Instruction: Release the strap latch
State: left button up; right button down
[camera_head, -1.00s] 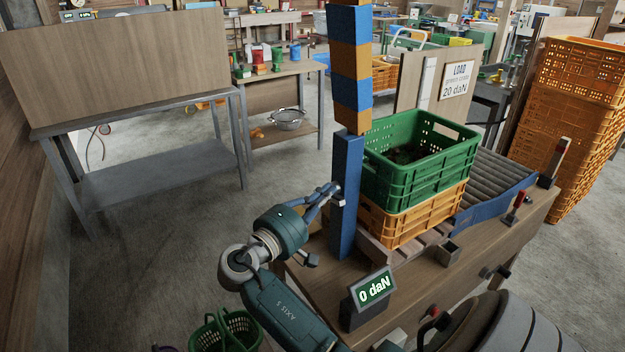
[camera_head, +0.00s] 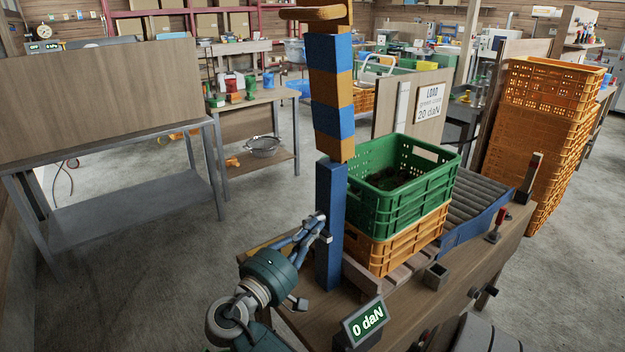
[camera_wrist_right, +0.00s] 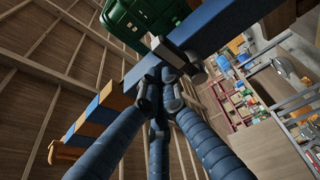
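A tall blue post (camera_head: 331,195) stands at the table's near left edge. A small light-grey latch piece (camera_head: 326,238) sits low on it, and it also shows as a grey block against the blue bar in the right wrist view (camera_wrist_right: 180,52). My right gripper (camera_head: 318,228) is at this piece, its blue fingers drawn close together in the right wrist view (camera_wrist_right: 160,80). The fingertips partly hide each other, so I cannot tell whether they hold the latch. No strap is clearly visible. My left gripper is out of view.
A green crate (camera_head: 385,218) with dark contents sits on an orange crate (camera_head: 385,260) beside the post. A display (camera_head: 363,322) reads 0 daN. Blue and orange blocks (camera_head: 331,90) rise above the post. A roller conveyor (camera_head: 475,205) lies to the right; open floor (camera_head: 130,290) lies left.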

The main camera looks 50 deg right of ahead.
jog(key=s+a+f, duration=0.1)
jog(key=a, duration=1)
jog(key=shift+a, duration=0.4)
